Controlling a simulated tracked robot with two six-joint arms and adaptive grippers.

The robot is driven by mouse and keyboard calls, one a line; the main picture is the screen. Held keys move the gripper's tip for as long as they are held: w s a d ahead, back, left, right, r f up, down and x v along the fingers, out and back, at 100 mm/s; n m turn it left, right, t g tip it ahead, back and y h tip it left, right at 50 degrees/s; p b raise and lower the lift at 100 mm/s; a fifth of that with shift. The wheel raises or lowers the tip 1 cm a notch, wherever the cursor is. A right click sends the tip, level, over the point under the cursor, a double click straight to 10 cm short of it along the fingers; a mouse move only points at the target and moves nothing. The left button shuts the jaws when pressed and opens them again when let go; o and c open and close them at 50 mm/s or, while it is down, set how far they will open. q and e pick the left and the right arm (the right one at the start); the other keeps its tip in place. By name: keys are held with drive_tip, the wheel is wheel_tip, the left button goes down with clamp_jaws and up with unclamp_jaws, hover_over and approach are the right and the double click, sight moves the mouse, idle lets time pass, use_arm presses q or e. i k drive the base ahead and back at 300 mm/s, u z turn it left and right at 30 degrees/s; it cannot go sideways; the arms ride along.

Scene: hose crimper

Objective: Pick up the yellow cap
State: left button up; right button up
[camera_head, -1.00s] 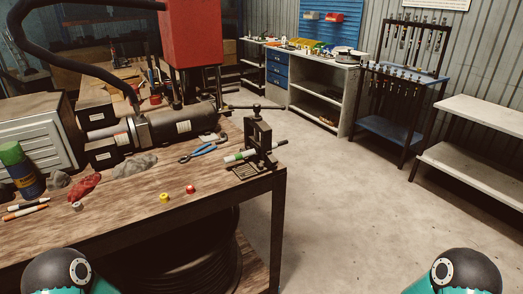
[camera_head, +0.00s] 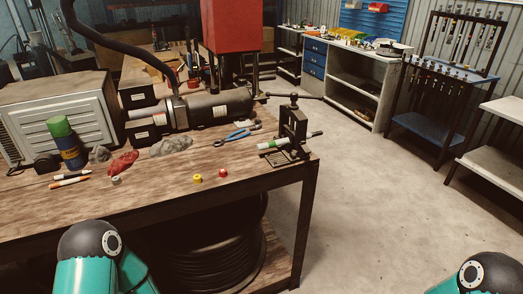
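The small yellow cap (camera_head: 197,178) sits on the wooden workbench (camera_head: 150,192), near its front edge. A red cap (camera_head: 222,172) lies just to its right, apart from it. Parts of my left and right arms, teal with dark rounded joints, show at the bottom left and bottom right. Neither of my grippers is in view, so their state and distance from the cap are hidden.
A hand press (camera_head: 293,130) stands at the bench's right corner. Blue-handled pliers (camera_head: 232,137), a red rag (camera_head: 123,162), a grey rag (camera_head: 171,146), markers (camera_head: 72,178) and a green-capped can (camera_head: 66,143) lie or stand on the bench. Bench space around the yellow cap is clear.

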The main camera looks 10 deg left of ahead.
sight(197, 179)
drive_tip(key=z, duration=0.05)
drive_tip(key=k, duration=1)
drive_tip(key=u, duration=0.7)
drive_tip(key=i, duration=1.7)
drive_tip(key=z, duration=0.25)
